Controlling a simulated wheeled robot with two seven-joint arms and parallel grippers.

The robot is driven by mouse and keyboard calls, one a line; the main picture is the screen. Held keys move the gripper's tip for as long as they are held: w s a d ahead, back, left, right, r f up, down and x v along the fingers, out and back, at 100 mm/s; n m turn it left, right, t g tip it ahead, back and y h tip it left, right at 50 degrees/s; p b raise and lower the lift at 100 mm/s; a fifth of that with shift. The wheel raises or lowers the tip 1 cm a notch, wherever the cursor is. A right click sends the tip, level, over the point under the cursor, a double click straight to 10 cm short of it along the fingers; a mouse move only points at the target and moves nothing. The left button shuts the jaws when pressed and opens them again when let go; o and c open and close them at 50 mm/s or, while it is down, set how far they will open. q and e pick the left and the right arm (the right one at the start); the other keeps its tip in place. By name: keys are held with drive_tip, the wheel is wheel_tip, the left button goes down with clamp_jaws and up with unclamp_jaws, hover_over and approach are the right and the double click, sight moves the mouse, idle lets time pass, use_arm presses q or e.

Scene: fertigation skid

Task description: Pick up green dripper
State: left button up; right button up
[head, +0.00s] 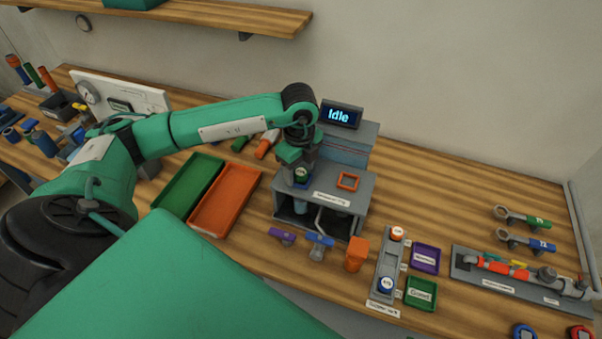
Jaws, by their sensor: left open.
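A small round piece with a green, white-labelled top (301,174), which looks like the green dripper, sits at the blue square seat (303,185) on the grey test station (330,198). My left gripper (299,168) points down right at this piece. It is open, and its fingers partly hide the piece; I cannot tell whether they touch it. Two similar round pieces, one orange (397,233) and one blue (386,285), sit on a grey rack (390,260). My right gripper is not in view.
Green (190,187) and orange (225,198) trays lie to the left. Purple (425,259) and green (421,294) small trays and a pipe assembly (510,270) are to the right.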

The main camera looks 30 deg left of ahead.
use_arm(q)
drive_tip(key=c, duration=1)
drive_tip(key=shift+c, duration=0.2)
wheel_tip(320, 180, up, 11)
drive_tip(key=b, duration=0.4)
wheel_tip(320, 180, up, 9)
hover_over(300, 170)
drive_tip(key=shift+s+p, duration=0.1)
drive_tip(key=shift+p, duration=0.3)
